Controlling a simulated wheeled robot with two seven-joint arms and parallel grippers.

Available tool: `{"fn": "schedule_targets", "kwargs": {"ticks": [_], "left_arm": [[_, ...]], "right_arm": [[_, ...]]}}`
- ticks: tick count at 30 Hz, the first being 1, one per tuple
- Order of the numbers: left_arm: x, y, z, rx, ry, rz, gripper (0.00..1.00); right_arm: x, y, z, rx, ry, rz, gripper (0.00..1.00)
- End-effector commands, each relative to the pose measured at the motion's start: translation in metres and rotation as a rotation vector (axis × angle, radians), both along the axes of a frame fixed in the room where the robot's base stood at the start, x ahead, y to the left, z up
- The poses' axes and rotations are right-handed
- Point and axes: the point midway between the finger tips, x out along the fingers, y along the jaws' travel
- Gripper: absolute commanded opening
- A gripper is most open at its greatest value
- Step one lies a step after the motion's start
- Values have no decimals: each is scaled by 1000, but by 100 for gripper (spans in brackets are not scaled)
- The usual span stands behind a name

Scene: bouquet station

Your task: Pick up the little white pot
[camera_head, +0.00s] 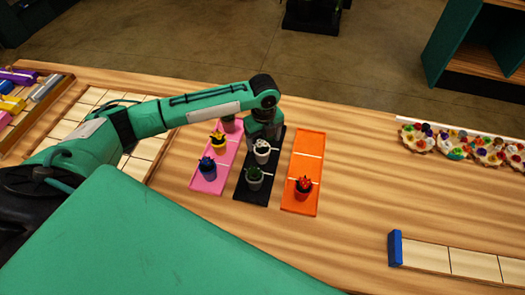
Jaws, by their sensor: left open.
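The little white pot (262,156) holds a white plant and stands upright on the black tray (244,192), in its middle part. My left gripper (263,136) points down over the far part of the black tray, just behind the white pot in the picture. It is open. Its fingertips are small and dark, so I cannot tell whether they touch the pot. My right gripper is not in view.
A grey pot with a green plant (254,182) stands in front of the white pot. Blue (208,172) and yellow (217,145) pots stand on the pink tray (202,186). A red-flowered pot (303,191) stands on the orange tray (308,150).

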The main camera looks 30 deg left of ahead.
Motion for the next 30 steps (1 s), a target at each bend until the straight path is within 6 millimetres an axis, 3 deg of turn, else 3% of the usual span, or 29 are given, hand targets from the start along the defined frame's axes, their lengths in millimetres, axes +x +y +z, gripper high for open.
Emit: {"fn": "schedule_targets", "kwargs": {"ticks": [8, 15, 23, 24, 30], "left_arm": [[-3, 2, -20, 2, 5, 0, 75], [-4, 3, -53, 3, 2, -1, 75], [-3, 3, -58, 1, -1, -1, 75], [-4, 3, -58, 1, 0, -1, 73], [-4, 3, -58, 1, 0, -1, 34]], "right_arm": [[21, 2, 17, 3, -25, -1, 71], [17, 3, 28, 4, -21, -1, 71], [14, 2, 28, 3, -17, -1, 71], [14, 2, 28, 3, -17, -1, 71], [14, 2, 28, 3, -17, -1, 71]]}}
